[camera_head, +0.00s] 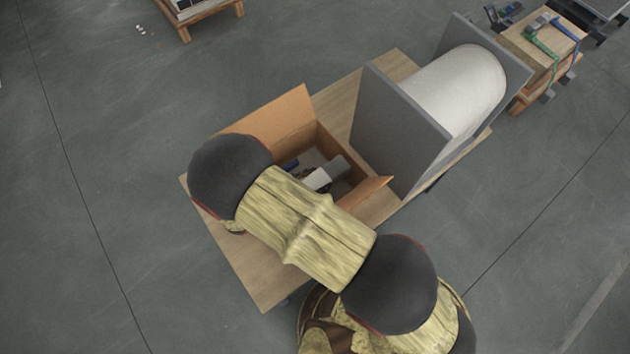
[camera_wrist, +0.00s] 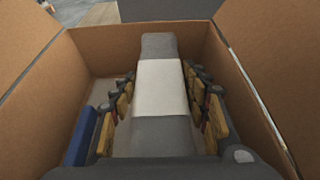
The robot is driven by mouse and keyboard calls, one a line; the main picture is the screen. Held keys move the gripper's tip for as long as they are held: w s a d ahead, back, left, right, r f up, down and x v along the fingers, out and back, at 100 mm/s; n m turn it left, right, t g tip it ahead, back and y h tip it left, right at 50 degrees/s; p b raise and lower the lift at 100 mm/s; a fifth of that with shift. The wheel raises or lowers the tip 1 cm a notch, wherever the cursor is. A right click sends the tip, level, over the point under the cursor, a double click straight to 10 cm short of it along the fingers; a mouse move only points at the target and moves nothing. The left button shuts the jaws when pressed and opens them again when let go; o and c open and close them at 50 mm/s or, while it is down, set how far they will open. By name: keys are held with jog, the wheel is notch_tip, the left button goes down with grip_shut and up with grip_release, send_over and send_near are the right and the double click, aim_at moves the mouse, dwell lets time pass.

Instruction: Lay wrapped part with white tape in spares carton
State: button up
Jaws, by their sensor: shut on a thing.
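The wrapped part (camera_wrist: 158,133) is a long grey piece with a white tape band (camera_wrist: 160,88) around its middle. In the wrist view it lies lengthwise between the two fingers of my gripper (camera_wrist: 163,110), which is shut on it. The spares carton (camera_head: 268,115) is an open brown cardboard box on the table. In the head view the wrapped part (camera_head: 337,167) shows inside the carton's opening, partly hidden by my arm. The carton's walls (camera_wrist: 95,38) surround my gripper and the part in the wrist view. I cannot tell whether the part touches the carton floor.
A dark blue item (camera_wrist: 81,136) lies in the carton, left of my gripper. A wooden table (camera_head: 262,283) bears the carton. A large white roll (camera_head: 457,90) between grey panels (camera_head: 397,130) stands right of it. A wooden stand with tools (camera_head: 541,43) is farther right.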

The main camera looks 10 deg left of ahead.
jog(key=shift+f+b, duration=0.35)
jog(key=shift+f, duration=0.15)
jog(key=o, duration=1.7)
jog(key=shift+r+p, duration=0.3)
jog(key=shift+r, duration=0.1)
jog(key=p+v, duration=0.1)
jog(key=v, duration=0.5)
jog(key=p+v, duration=0.2)
jog(key=v, duration=0.4)
jog(key=shift+r, duration=0.3)
